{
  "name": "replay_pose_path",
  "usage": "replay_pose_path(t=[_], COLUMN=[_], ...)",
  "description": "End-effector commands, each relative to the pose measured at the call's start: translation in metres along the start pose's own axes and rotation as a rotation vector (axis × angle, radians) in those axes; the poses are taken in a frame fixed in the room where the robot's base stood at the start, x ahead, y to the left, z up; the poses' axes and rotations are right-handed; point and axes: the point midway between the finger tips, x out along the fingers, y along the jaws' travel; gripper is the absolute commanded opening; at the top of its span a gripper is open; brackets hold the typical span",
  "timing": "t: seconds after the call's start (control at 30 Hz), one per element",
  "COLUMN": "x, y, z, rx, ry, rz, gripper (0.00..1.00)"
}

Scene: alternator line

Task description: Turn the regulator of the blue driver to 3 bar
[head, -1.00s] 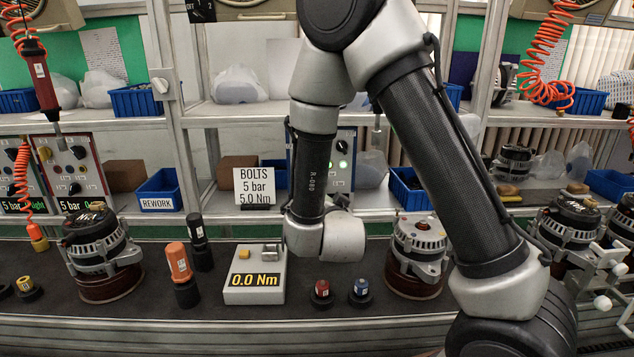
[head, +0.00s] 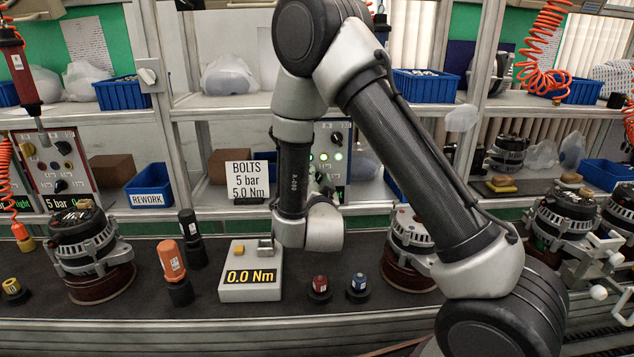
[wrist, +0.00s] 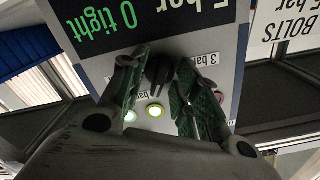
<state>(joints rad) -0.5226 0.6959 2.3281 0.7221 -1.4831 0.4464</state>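The control panel (wrist: 222,60) fills the upper middle of the wrist view, upside down. Its dark display (wrist: 100,20) reads "5 bar" and "0 tight". A black regulator knob (wrist: 160,69) sits below the display, with a "3 bar" label (wrist: 200,59) to its right. My gripper (wrist: 158,72) is open, one green-padded finger on each side of the knob. I cannot tell whether either finger touches it. The blue driver is not clearly visible.
The "BOLTS" sign (head: 247,180) stands left of my arm. A torque tester (head: 250,290) reading 0.0 Nm, an orange driver (head: 171,262) and alternators stand on the bench.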

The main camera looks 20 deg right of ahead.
Motion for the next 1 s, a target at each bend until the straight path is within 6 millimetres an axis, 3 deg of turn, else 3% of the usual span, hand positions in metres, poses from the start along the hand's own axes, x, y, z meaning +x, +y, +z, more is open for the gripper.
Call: replay_pose_path(t=[0.13, 0.3, 0.67, 1.0], x=[-0.0002, -0.0004, -0.0005, -0.0006], y=[0.0001, 0.0001, 0.0003, 0.0002], z=[0.0001, 0.0001, 0.0001, 0.0001], rx=[0.0, 0.0, -0.022, -0.208], ry=[0.0, 0.0, -0.001, -0.001], rz=[0.0, 0.0, 0.001, 0.001], gripper=[0.29, 0.0, 0.0, 0.0])
